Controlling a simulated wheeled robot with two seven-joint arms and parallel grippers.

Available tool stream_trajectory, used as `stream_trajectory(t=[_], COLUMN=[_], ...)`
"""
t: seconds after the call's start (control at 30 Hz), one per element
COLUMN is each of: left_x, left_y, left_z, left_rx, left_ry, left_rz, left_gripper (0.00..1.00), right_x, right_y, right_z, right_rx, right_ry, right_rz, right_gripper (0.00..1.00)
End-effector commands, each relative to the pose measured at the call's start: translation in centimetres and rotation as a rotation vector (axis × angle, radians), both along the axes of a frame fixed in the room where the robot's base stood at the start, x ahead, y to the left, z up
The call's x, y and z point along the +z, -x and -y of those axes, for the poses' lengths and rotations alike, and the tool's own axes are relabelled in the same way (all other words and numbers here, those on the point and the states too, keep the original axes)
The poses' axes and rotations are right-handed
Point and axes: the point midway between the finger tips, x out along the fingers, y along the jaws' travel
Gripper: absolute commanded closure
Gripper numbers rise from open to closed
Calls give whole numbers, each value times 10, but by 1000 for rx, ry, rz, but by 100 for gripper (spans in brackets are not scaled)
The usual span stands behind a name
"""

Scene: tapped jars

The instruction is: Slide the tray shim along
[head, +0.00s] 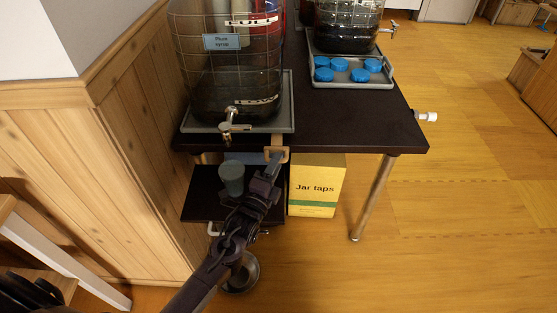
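A tan piece with a loop-shaped end, which looks like the tray shim (278,141), sticks out over the table's front edge at the front right of the grey tray (289,110). A large glass jar labelled "Plum syrup" (229,75) with a metal tap (229,120) stands on this tray. My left gripper (274,164) reaches up from below, its tips at the loop end in this view. Whether its fingers touch or grip the loop is too small to tell. How far the shim runs under the tray is hidden. My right gripper is not in view.
The dark table (340,120) carries a second jar (345,25) and a grey tray with several blue caps (340,64). Below are a yellow "Jar taps" box (316,186), a dark low shelf (205,195) and a grey-green cylinder (232,176).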

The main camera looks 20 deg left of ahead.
Motion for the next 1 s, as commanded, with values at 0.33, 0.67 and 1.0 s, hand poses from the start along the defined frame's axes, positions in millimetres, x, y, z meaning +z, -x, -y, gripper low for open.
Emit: stream_trajectory(t=[0.33, 0.67, 1.0], left_x=[3, 3, 5], left_y=[-23, -22, -22], left_z=[3, 3, 3], left_rx=[0, 0, -1], left_ry=[1, 1, 2], left_rz=[-2, -1, 1], left_gripper=[66, 88, 100], right_x=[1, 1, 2], right_y=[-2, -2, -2], right_z=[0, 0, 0], right_rx=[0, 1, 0], right_ry=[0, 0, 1], right_rz=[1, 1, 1], right_gripper=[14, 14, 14])
